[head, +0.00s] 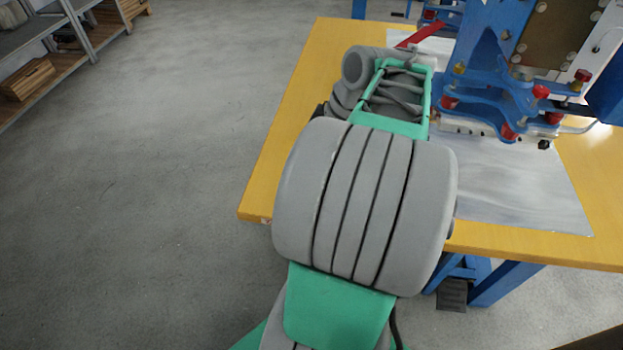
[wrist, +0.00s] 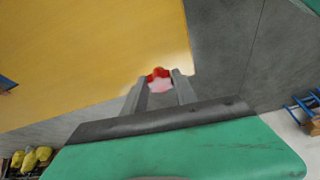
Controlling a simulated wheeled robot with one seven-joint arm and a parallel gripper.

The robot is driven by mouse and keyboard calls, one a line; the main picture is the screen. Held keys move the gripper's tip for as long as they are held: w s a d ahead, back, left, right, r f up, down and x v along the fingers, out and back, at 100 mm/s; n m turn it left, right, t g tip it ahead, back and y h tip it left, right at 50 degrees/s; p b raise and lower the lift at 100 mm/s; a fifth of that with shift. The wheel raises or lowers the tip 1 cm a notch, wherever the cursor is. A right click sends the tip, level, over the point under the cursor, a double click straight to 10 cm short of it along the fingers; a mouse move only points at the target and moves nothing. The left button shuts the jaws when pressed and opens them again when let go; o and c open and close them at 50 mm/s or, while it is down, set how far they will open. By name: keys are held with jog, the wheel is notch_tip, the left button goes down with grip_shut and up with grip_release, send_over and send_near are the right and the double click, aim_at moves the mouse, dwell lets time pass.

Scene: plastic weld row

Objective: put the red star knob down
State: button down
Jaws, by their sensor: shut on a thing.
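In the wrist view, my gripper (wrist: 160,83) is shut on the red star knob (wrist: 159,73), which shows as a small red shape between the fingertips. Beyond the knob is the yellow table top (wrist: 80,60), with its edge and corner close by in the picture. I cannot tell whether the knob touches the table or hangs above it. The yellow table (head: 290,115) there carries a grey metal sheet (head: 530,190).
A blue machine (head: 490,85) with several red knobs stands on the table at the right. A red bar (head: 418,36) shows beside it, past my arm. The table's near left part is bare. Shelves (head: 50,65) stand far left across open grey floor (head: 150,180).

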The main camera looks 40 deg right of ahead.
jog(key=w+d+f, duration=0.6)
jog(key=f, duration=0.1)
jog(key=w+d+f, duration=0.3)
jog(key=w, duration=0.1)
jog(key=shift+f, duration=1.85)
jog(key=shift+f, duration=0.2)
jog(key=c, duration=1)
grip_release()
jog(key=shift+w, duration=0.1)
jog(key=shift+r, duration=0.1)
